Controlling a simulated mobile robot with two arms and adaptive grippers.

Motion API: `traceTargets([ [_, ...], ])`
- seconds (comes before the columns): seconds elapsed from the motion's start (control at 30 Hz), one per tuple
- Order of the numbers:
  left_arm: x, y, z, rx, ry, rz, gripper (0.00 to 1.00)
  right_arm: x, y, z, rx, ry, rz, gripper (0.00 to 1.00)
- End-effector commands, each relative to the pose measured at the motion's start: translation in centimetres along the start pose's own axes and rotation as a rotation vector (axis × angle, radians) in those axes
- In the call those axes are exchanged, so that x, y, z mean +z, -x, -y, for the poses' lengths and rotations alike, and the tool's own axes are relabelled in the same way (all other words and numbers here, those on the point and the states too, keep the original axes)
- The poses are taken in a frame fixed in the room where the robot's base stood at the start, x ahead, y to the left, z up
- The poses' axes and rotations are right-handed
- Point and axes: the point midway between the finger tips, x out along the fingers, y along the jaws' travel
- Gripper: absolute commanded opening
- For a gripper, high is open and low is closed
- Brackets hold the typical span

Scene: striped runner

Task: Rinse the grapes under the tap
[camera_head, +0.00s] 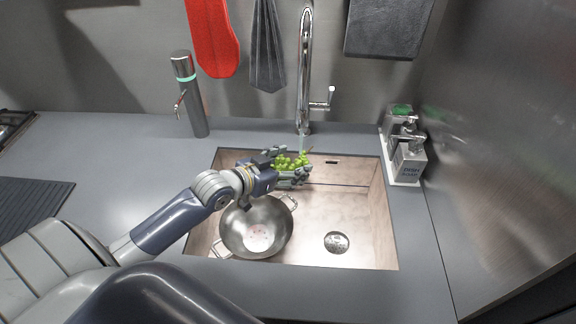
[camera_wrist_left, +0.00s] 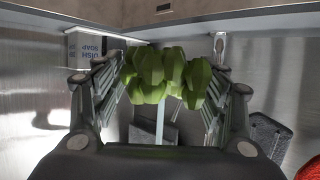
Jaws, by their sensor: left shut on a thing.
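My left gripper (camera_head: 290,167) reaches over the sink and is shut on the bunch of green grapes (camera_head: 292,160). The grapes also show in the left wrist view (camera_wrist_left: 165,72), between the two fingers. The chrome tap (camera_head: 305,70) stands behind the sink, with its spout right above the grapes. The fingers hide part of the bunch. My right gripper is not in view.
A metal colander (camera_head: 232,228) stands in the left part of the sink (camera_head: 365,215), below my left arm. The right part of the sink is clear around the drain (camera_head: 337,242). Soap dispensers (camera_head: 408,160) stand at the right, and a grey dispenser (camera_head: 188,95) at the back left.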

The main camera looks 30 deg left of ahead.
Motion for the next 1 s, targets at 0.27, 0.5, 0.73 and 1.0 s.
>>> traceTargets([
  [0.27,-0.25,-0.29,-0.46,0.0,0.001,-0.003,0.34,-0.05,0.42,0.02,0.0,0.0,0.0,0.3],
  [0.5,-0.19,-0.11,-0.2,0.0,0.0,-0.002,0.34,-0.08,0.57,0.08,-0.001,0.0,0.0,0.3],
  [0.73,0.03,0.34,0.45,0.0,0.0,-0.001,0.34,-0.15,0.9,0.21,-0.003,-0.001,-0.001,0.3],
  [1.0,0.06,0.49,0.44,0.001,0.001,-0.002,0.34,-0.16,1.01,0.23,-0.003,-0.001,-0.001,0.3],
])
